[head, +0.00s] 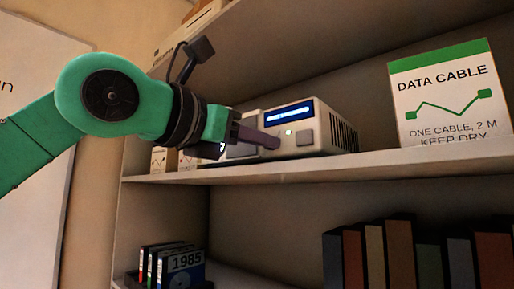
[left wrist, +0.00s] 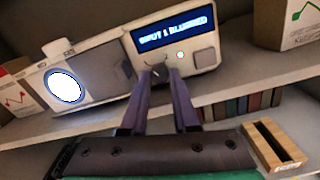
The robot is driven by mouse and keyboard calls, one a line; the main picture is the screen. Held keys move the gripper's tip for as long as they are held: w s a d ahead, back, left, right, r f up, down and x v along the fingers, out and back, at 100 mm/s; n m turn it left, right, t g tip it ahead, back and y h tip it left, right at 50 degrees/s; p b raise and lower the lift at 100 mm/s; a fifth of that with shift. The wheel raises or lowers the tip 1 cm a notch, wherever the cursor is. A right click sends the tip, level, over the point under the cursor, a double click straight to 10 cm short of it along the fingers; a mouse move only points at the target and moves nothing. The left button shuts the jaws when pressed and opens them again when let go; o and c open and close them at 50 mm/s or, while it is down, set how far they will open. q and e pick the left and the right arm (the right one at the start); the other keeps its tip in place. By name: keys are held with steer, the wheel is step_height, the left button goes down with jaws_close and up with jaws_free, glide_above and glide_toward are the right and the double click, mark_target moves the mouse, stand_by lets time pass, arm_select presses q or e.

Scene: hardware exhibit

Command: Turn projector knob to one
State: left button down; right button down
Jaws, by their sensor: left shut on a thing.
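The projector (head: 306,136) is a pale box on the upper shelf, with a lit blue display (head: 289,114) and a small green light. In the left wrist view the projector (left wrist: 205,58) shows a bright round lens (left wrist: 65,86) at left, and its display (left wrist: 175,32) seems to read "INPUT 1 BLURRED". My left gripper (left wrist: 160,72) reaches the front face below the display. Its two purple fingers are shut on a small knob there, mostly hidden between the tips. The left gripper (head: 274,143) also shows in the head view. My right gripper is not in view.
A data cable box (head: 450,98) stands to the right of the projector on the same shelf (head: 300,172). Books (head: 399,255) and floppy disks (head: 185,270) stand on the shelf below. A slotted wooden block (left wrist: 272,145) shows at lower right in the left wrist view.

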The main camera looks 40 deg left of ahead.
arm_select(q)
steer(key=shift+n+b, duration=0.45)
steer(key=shift+n, duration=0.85)
steer(key=shift+r, duration=0.1)
steer(key=c, duration=0.9)
jaws_free()
steer(key=shift+c, duration=0.2)
steer(key=shift+w, duration=0.2)
steer(key=shift+s, duration=0.1)
steer(key=s+b, duration=0.3)
steer(key=s, duration=1.1)
steer(key=shift+s+d+b, duration=0.15)
steer(key=shift+b, duration=0.2)
